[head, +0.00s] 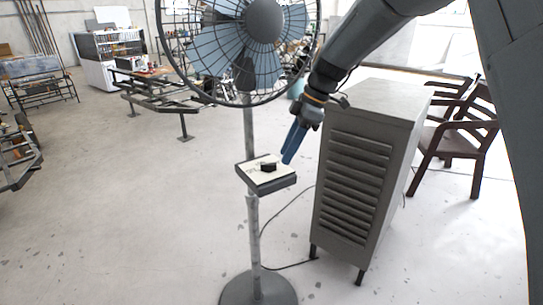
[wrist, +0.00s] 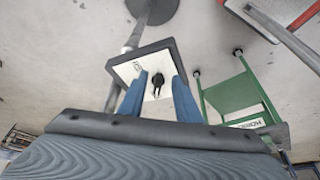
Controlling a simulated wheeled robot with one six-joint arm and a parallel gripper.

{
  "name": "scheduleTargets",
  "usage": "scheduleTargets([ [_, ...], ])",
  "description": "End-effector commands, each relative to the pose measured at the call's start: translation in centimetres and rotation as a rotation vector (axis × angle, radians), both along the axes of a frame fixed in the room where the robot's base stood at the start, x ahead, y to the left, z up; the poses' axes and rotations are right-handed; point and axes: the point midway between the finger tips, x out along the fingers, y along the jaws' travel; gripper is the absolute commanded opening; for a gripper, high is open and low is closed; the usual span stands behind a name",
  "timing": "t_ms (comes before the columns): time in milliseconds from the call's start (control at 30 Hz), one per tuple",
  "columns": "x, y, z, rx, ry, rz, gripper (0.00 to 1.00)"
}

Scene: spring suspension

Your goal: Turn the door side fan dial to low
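The fan dial (head: 268,167) is a small black knob on the pale top face of a control box (head: 281,183) on the fan's pole. My gripper (head: 288,157) points down at the box from its upper right, with blue fingers close to the knob. In the wrist view, my gripper (wrist: 160,77) has its fingers apart, and the black dial (wrist: 158,82) appears between them with a clear gap on each side. I cannot tell how far the tips are above the panel. The dial markings are too small to read.
The fan's blue-bladed head (head: 263,22) in its wire cage stands above the box, close to my arm. A grey louvred cabinet (head: 357,165) stands just right. A cable runs along the floor. Wooden chairs (head: 460,130) are further right; a green-framed object (wrist: 205,100) shows in the wrist view.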

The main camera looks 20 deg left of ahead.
Motion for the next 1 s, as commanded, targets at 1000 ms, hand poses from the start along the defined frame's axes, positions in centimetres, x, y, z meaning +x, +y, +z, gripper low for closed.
scheduleTargets([
  [1000, -1.5, 4.6, -2.8, -0.001, -0.001, 0.000, 0.00],
])
